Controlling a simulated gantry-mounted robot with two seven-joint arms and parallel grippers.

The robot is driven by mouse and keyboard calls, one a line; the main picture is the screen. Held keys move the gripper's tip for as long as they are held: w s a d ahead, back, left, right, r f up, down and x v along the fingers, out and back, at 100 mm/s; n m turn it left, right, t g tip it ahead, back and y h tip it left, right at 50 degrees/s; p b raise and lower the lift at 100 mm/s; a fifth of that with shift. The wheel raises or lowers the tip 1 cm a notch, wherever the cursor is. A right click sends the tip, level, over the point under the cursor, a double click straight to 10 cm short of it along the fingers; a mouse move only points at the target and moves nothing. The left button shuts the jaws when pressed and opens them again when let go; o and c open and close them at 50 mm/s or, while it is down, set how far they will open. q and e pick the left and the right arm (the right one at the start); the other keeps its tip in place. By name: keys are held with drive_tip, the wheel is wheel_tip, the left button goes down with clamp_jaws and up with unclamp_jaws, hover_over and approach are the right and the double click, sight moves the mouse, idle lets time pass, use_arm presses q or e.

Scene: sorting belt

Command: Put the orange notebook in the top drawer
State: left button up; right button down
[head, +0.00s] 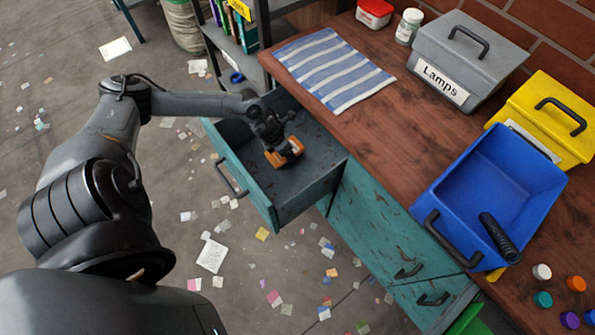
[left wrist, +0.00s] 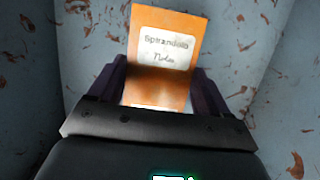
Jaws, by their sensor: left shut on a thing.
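The orange notebook (head: 285,153) is in my left gripper (head: 283,146), inside the open top drawer (head: 240,182) of the teal cabinet. In the left wrist view the notebook (left wrist: 163,60), with a white label, stands between the two dark fingers of the left gripper (left wrist: 160,88), which is shut on it. The worn blue-grey drawer interior (left wrist: 95,50) surrounds it there. I cannot tell whether the notebook touches the drawer floor. My right gripper is not in view.
The wooden worktop (head: 375,135) carries a striped cloth (head: 330,68), a grey Lamps box (head: 465,60), a yellow box (head: 548,115), a blue bin (head: 490,190) and several coloured caps (head: 576,284). A shelf (head: 232,45) with books stands behind the drawer. Paper scraps litter the floor.

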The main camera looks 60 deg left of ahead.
sight(300, 174)
use_arm(q)
drive_tip(key=d, duration=0.1)
drive_tip(key=d+f, duration=0.2)
drive_tip(key=d, duration=0.1)
drive_tip(key=shift+w+b, duration=0.2)
drive_tip(key=shift+b, duration=0.2)
drive_tip(key=d+f, duration=0.1)
drive_tip(key=d+f+b, duration=0.1)
drive_tip(key=d, duration=0.1)
drive_tip(key=shift+w+d+f+b, duration=0.1)
drive_tip(key=shift+d+f+b, duration=0.1)
drive_tip(key=shift+b, duration=0.1)
drive_tip(key=shift+d+f, duration=0.25)
drive_tip(key=shift+d, duration=0.1)
drive_tip(key=shift+a, duration=0.15)
drive_tip(key=o, duration=1)
drive_tip(key=shift+o, duration=0.2)
drive_tip(key=shift+r, duration=0.1)
